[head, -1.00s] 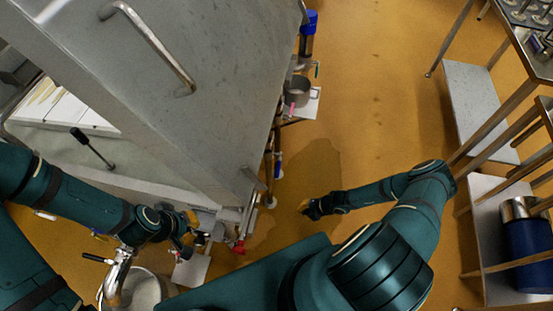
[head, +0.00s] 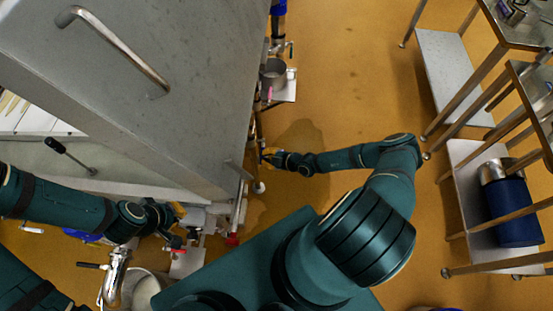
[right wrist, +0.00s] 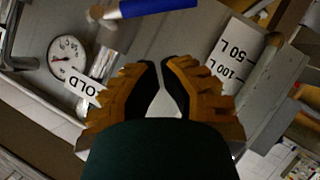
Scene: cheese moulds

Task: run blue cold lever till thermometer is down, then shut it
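The blue lever (right wrist: 158,8) crosses the top of the right wrist view, just beyond my right fingertips and apart from them. The round white thermometer dial (right wrist: 67,57) is at the left; its needle reading is too small to tell. A label ending in "OLD" (right wrist: 84,92) is partly covered by my finger. My right gripper (right wrist: 161,65) has its fingertips close together with nothing between them. In the head view, my right gripper (head: 268,157) is at the vat's side. My left gripper (head: 178,220) is by the lower fittings; its fingers are unclear.
The big grey vat (head: 130,120) fills the upper left. A metal pot (head: 273,72) sits on a small shelf beside it. Steel racks (head: 455,80) stand at the right. The ochre floor (head: 350,90) between is clear. A 50 L and 100 L scale (right wrist: 235,55) is near my right fingers.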

